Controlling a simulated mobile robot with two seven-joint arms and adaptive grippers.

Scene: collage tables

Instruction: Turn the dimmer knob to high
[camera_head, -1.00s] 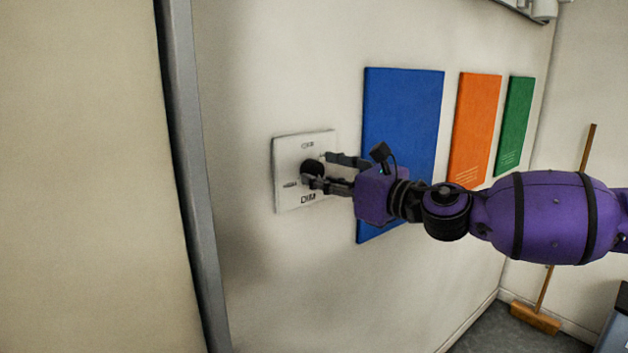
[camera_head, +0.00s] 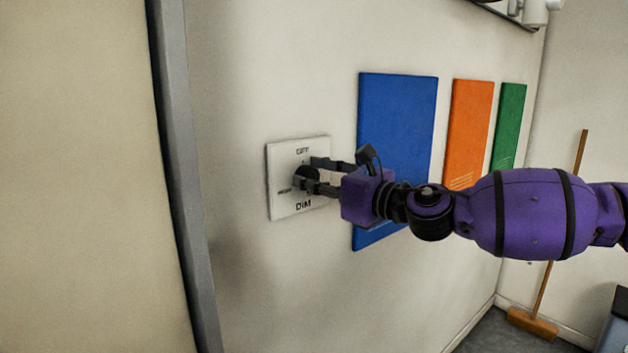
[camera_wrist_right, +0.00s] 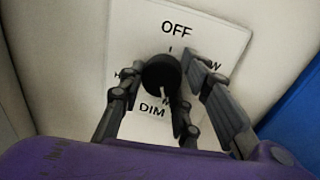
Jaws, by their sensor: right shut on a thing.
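A white square plate (camera_head: 284,207) is on the wall, with a round black dimmer knob (camera_head: 305,173) at its middle. In the right wrist view the plate (camera_wrist_right: 225,38) reads OFF above the knob (camera_wrist_right: 160,75) and DIM below. A partly covered word ending in W is at the right, and one starting with H at the left. A pale mark on the knob points down and slightly right. My right gripper (camera_head: 307,175) is shut on the knob, its fingers on either side; it also shows in the wrist view (camera_wrist_right: 158,80). My left gripper is not in view.
Blue (camera_head: 397,125), orange (camera_head: 468,130) and green (camera_head: 508,125) panels hang to the right of the plate; my right wrist is in front of the blue one. A grey vertical post (camera_head: 182,180) stands at the left. A broom (camera_head: 533,325) leans in the corner.

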